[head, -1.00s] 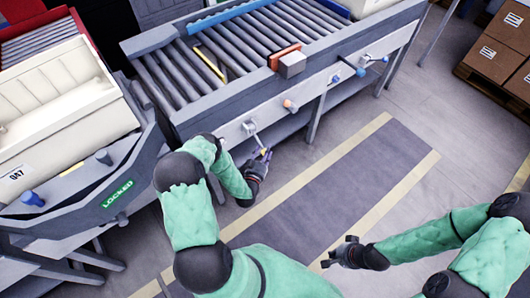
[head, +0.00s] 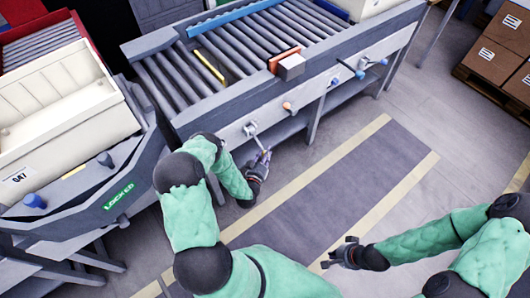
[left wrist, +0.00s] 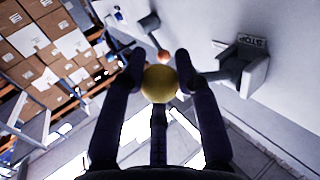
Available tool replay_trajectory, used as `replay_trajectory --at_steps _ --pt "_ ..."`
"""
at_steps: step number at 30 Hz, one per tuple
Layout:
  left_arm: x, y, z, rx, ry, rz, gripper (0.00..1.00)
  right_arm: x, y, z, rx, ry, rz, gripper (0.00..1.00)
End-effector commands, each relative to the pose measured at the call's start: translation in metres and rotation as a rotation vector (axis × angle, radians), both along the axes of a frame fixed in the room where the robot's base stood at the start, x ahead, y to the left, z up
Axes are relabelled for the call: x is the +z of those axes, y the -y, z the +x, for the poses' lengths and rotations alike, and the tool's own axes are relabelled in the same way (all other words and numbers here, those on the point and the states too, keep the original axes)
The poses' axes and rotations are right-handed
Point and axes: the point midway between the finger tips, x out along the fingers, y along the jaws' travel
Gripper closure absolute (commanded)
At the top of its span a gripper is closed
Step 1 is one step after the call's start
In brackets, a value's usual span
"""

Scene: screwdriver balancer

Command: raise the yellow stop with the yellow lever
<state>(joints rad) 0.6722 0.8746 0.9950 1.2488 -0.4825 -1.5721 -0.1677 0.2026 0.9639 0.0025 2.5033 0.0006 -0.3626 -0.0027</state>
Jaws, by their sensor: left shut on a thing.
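The yellow stop (head: 209,67) is a narrow yellow bar among the rollers, near the left end of the conveyor. Its exact height above the rollers is hard to judge. The yellow lever's bracket (head: 250,128) is on the conveyor's front side, with its rod slanting down to my left gripper (head: 264,158). In the left wrist view, the lever's yellow ball knob (left wrist: 160,84) sits between the fingers of my left gripper, which is shut on it. In the head view the knob is mostly hidden. My right gripper (head: 341,254) is empty over the floor, its fingers apart.
The conveyor (head: 365,47) also has an orange stop (head: 285,53) with an orange lever knob (head: 287,106), and a blue lever knob (head: 360,74). A cream bin (head: 55,105) stands on a cart labelled LOCKED (head: 118,196) at left. Cartons (head: 490,55) are at upper right. The striped floor is clear.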

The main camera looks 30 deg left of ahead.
Motion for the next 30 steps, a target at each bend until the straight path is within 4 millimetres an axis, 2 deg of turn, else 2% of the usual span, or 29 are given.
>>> replay_trajectory --at_steps 1,15,24,30 --pt "0.009 0.001 0.0 0.001 -0.009 -0.024 1.0 0.009 0.0 0.0 0.0 0.0 0.0 1.0" --pt "0.059 0.013 -0.005 0.002 -0.163 -0.4 1.0 0.071 0.0 0.0 0.0 0.0 0.0 1.0" --pt "0.091 0.01 -0.003 0.003 -0.27 -0.662 1.0 0.1 0.0 0.0 0.0 0.0 0.0 1.0" --pt "0.107 0.004 -0.001 0.003 -0.335 -0.819 1.0 0.112 0.0 0.0 0.0 0.0 0.0 1.0"
